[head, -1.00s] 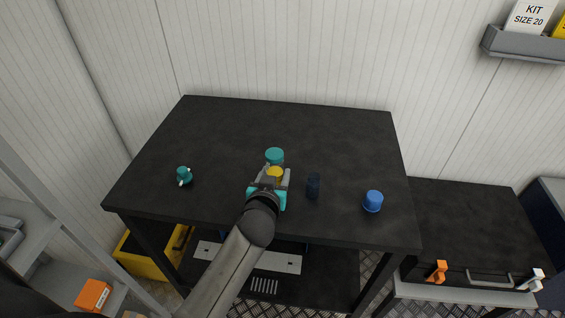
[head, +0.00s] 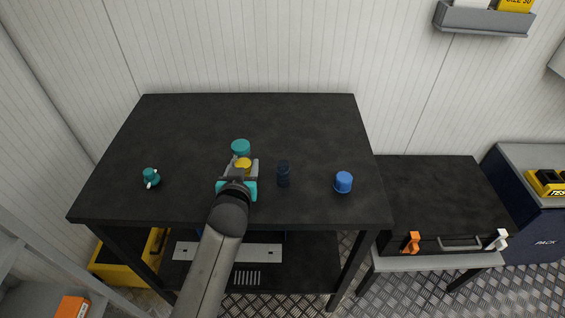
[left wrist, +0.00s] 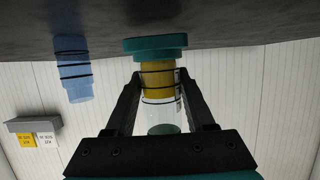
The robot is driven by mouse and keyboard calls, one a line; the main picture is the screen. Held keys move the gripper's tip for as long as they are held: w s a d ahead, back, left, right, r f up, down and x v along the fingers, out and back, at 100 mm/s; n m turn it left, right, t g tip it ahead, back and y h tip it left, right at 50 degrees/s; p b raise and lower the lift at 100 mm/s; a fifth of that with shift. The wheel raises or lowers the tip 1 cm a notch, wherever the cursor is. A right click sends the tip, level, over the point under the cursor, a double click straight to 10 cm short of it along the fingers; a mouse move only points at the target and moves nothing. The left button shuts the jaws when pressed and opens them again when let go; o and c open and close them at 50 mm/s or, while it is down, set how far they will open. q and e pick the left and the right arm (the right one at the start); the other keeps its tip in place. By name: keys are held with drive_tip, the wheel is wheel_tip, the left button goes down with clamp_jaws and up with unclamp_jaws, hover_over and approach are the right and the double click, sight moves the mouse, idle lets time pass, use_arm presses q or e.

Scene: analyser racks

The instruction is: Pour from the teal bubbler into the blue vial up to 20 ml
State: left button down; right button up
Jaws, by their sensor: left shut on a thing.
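The teal bubbler (head: 241,147) stands roughly upright near the middle of the black table, with yellow liquid inside. The upside-down left wrist view shows its wide teal foot (left wrist: 155,46), the yellow liquid and clear glass above it. My left gripper (head: 241,172) is shut on the bubbler, one finger on each side. I cannot tell whether its foot touches the table. My right gripper is not in view.
A teal stopper (head: 151,177) with white parts lies on the table (head: 190,125) at the left. The table's back is clear. A black case (head: 440,205) stands on a low bench at the right.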

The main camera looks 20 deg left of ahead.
sight(250, 161)
use_arm(q)
drive_tip(key=shift+w+d+r+m+y, duration=0.1)
drive_tip(key=shift+d+m+y, duration=0.15)
drive_tip(key=shift+m, duration=0.2)
drive_tip(key=shift+d+r+m+y, duration=0.15)
drive_tip(key=shift+m+y, duration=0.2)
drive_tip(key=shift+m, duration=0.15)
drive_tip(key=shift+w+d+r+m+y, duration=0.1)
drive_tip(key=shift+d+m+y, duration=0.15)
drive_tip(key=shift+m, duration=0.2)
drive_tip(key=shift+w+d+m+y, duration=0.1)
drive_tip(key=shift+d+m+y, duration=0.25)
drive_tip(key=shift+m, duration=0.25)
drive_tip(key=shift+w+d+m+y, duration=0.1)
drive_tip(key=shift+d+m+y, duration=0.1)
drive_tip(key=shift+m+y, duration=0.3)
drive_tip(key=shift+a+m+y, duration=0.1)
drive_tip(key=shift+m+y, duration=0.2)
drive_tip(key=shift+m, duration=0.5)
drive_tip(key=shift+s+r, duration=0.1)
drive_tip(key=shift+r, duration=0.15)
drive_tip(key=shift+a+r+m+y, duration=0.2)
drive_tip(key=shift+r+m+y, duration=0.1)
drive_tip(key=shift+r+m, duration=0.25)
drive_tip(key=shift+a+r+m+y, duration=0.15)
drive_tip(key=shift+r+m+y, duration=0.15)
drive_tip(key=shift+m, duration=0.45)
idle(1.1)
